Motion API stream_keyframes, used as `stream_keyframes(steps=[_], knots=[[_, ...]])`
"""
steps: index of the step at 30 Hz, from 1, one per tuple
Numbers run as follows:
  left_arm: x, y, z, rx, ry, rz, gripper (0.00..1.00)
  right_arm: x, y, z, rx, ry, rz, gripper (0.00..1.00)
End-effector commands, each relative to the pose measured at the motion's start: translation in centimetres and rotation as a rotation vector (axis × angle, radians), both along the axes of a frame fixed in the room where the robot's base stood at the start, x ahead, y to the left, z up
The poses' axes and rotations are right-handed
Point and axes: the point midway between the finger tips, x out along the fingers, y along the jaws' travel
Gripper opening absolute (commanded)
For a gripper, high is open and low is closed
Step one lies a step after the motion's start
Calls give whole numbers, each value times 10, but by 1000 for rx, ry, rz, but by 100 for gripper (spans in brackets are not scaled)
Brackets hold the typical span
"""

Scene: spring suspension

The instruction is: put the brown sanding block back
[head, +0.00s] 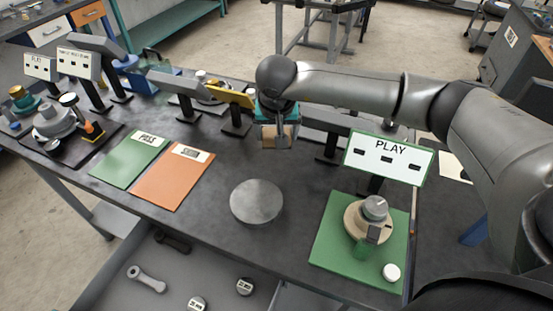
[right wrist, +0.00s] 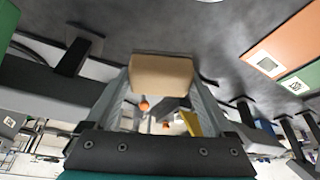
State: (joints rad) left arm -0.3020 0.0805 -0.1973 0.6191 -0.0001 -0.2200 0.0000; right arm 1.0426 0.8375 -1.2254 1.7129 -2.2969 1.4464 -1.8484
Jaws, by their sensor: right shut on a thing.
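The brown sanding block (right wrist: 162,76) is between the two fingers of my right gripper (head: 277,141). The gripper is shut on it and holds it near the back of the dark bench. In the head view the block is a small tan piece low between the fingers, partly hidden by them. The right wrist view shows the block's broad tan face between the fingertips. I cannot tell how high it is above the bench. My left gripper is not in view.
A round grey disc (head: 257,201) lies mid-bench. Green (head: 130,158) and orange (head: 173,178) mats lie left of it. A PLAY sign (head: 388,157) stands behind a green board (head: 330,247) with a stacked part. Several stands line the back. An open drawer (head: 150,255) is in front.

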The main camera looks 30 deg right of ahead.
Motion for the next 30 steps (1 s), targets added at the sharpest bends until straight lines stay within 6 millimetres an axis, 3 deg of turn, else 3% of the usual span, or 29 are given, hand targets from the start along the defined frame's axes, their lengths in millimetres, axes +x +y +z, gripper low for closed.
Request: stream_keyframes(steps=[4, 13, 19, 30], knots=[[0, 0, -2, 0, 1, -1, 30, -1, 0, -33, 0, 3, 0, 35], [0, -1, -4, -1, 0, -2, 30, 0, 1, -58, 1, 1, 1, 35], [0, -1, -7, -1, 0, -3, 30, 0, 1, -88, 1, 1, 1, 35], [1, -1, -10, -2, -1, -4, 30, 0, 0, -93, 0, -1, 0, 35]])
